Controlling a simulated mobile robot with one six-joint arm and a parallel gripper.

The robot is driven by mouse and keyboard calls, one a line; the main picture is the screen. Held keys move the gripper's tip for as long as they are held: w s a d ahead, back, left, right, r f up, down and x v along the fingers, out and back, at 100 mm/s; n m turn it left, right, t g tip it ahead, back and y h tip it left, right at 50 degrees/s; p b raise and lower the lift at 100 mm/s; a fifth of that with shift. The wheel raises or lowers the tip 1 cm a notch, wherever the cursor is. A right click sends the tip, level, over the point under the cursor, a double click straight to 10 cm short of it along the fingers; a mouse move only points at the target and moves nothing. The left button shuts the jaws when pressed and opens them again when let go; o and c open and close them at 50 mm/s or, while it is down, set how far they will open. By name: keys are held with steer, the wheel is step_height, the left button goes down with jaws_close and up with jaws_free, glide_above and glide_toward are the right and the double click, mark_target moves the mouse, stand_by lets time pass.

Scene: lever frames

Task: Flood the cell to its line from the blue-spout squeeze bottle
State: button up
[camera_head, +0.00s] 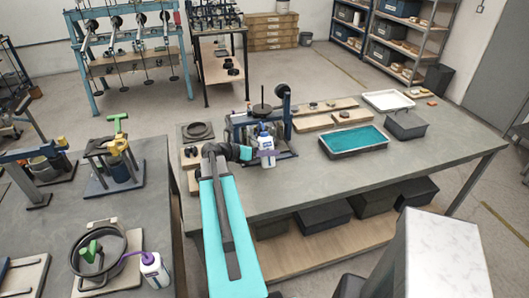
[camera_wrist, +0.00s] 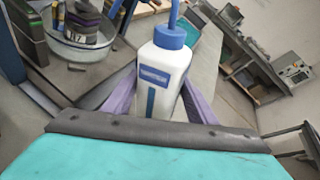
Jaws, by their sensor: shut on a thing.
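The white squeeze bottle with a blue cap and spout (camera_head: 266,144) is upright, in front of the blue-framed apparatus on the right bench. It also shows in the wrist view (camera_wrist: 160,80), with a blue label. My gripper (camera_head: 257,153) is shut on this bottle, with purple fingers (camera_wrist: 155,95) on both sides of it. A round, clear-walled vessel, seemingly the cell (camera_wrist: 68,45), stands left of the bottle in the wrist view, with a grey stack inside. The spout's tip is cut off at the top of the wrist view.
Another white bottle with a purple spout (camera_head: 152,268) stands on the left bench. A turquoise-filled tray (camera_head: 353,152), a wooden board (camera_head: 318,123), a white tray (camera_head: 388,101) and a dark box (camera_head: 406,124) are on the right bench. Its front right is clear.

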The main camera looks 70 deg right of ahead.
steer(key=shift+w+f, duration=0.1)
steer(key=shift+w, duration=0.05)
steer(key=shift+d, duration=0.2)
steer(key=shift+w+d+f+b, duration=0.15)
steer(key=shift+d+f+b, duration=0.15)
steer(key=shift+d, duration=0.4)
steer(key=shift+w+d+f+b, duration=0.15)
steer(key=shift+d+f+b, duration=0.2)
steer(key=shift+d, duration=0.4)
steer(key=shift+w+d+f+b, duration=0.15)
steer(key=shift+d+f+b, duration=0.15)
steer(key=shift+d, duration=0.4)
steer(key=shift+o, duration=1.3)
steer(key=c, duration=0.6)
stand_by(1.9)
